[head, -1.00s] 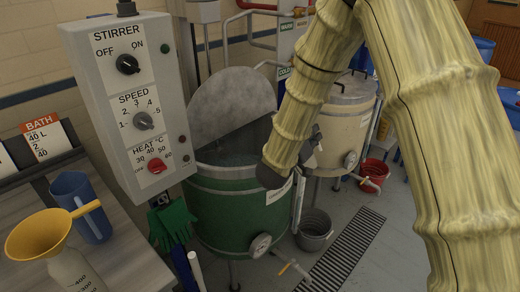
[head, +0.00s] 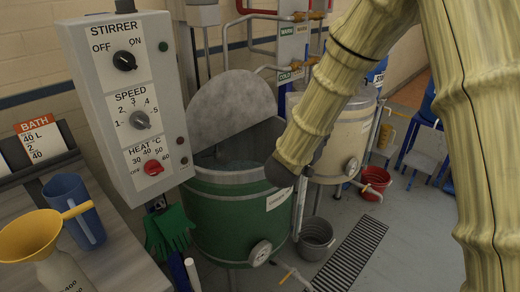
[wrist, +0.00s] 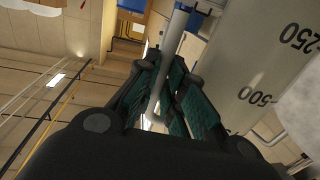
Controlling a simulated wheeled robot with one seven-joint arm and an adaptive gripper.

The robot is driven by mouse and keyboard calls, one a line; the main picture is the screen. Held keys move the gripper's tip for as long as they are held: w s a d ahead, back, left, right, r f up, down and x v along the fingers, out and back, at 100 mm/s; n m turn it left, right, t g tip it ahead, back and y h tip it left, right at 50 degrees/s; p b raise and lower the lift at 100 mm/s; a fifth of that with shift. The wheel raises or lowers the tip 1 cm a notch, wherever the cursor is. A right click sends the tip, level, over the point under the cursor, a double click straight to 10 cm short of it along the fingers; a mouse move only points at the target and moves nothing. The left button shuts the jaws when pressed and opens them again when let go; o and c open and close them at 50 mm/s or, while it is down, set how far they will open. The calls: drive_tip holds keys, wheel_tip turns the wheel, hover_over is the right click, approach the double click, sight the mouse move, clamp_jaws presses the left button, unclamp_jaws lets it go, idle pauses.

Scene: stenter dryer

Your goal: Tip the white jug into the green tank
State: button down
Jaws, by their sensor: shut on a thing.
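The green tank (head: 238,222) stands in the middle of the head view with its grey lid (head: 232,105) raised, so its mouth is open. My arm's end reaches the tank's right rim in that view, and my gripper is hidden behind it. In the wrist view my gripper (wrist: 160,88) has its green-padded fingers closed around a pale bar, seemingly the handle of the white jug (wrist: 250,75). The jug fills the right side, with its 250 and 500 marks slanted. Its mouth and contents are not clear.
A grey control box (head: 128,105) stands left of the tank. A blue jug (head: 75,210) and a yellow funnel (head: 32,236) on a bottle stand on the left bench. A cream tank (head: 345,135), grey bucket (head: 316,238) and red bucket (head: 375,182) stand to the right.

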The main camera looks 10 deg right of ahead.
drive_tip(key=shift+r, duration=0.1)
drive_tip(key=shift+r+p, duration=1.7)
drive_tip(key=shift+r, duration=0.7)
